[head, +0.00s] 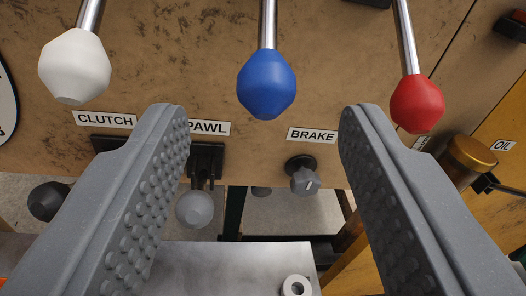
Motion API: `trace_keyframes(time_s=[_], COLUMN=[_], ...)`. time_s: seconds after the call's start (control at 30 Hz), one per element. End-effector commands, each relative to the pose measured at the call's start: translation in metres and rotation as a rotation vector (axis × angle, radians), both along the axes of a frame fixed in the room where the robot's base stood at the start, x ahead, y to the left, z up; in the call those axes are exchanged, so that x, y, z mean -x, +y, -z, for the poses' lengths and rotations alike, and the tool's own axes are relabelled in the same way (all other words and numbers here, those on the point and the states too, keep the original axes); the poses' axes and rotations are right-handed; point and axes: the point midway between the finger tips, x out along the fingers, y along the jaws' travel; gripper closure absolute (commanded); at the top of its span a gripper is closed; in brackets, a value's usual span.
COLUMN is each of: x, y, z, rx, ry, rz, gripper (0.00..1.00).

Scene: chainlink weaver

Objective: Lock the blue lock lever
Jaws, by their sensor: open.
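The blue lock lever has a faceted blue knob (267,85) on a metal rod that runs up out of the top of the head view. My gripper (258,125) is open, with one studded grey finger at the left and one at the right. The blue knob appears between and just above the two fingertips in the picture. I cannot tell how far the fingertips are from the knob in depth. Nothing is between the fingers, and they do not touch the knob. The lever's upper end is out of view.
A white knob (75,66) hangs at the left and a red knob (417,103) at the right, close to the right finger. Behind is a brown panel (170,60) with CLUTCH, PAWL and BRAKE labels. A grey dial (304,180) and a grey ball handle (194,209) sit lower.

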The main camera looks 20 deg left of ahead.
Motion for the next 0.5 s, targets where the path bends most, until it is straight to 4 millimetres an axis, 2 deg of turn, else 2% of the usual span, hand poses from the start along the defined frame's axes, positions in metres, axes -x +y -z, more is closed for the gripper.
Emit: trace_keyframes(time_s=[0.1, 0.5], x=[0.008, 0.025], y=[-0.005, -0.016], z=[0.004, 0.001], rx=[-0.001, 0.001], ry=[-0.001, 0.0], rz=[0.0, 0.001], gripper=[0.53, 0.53])
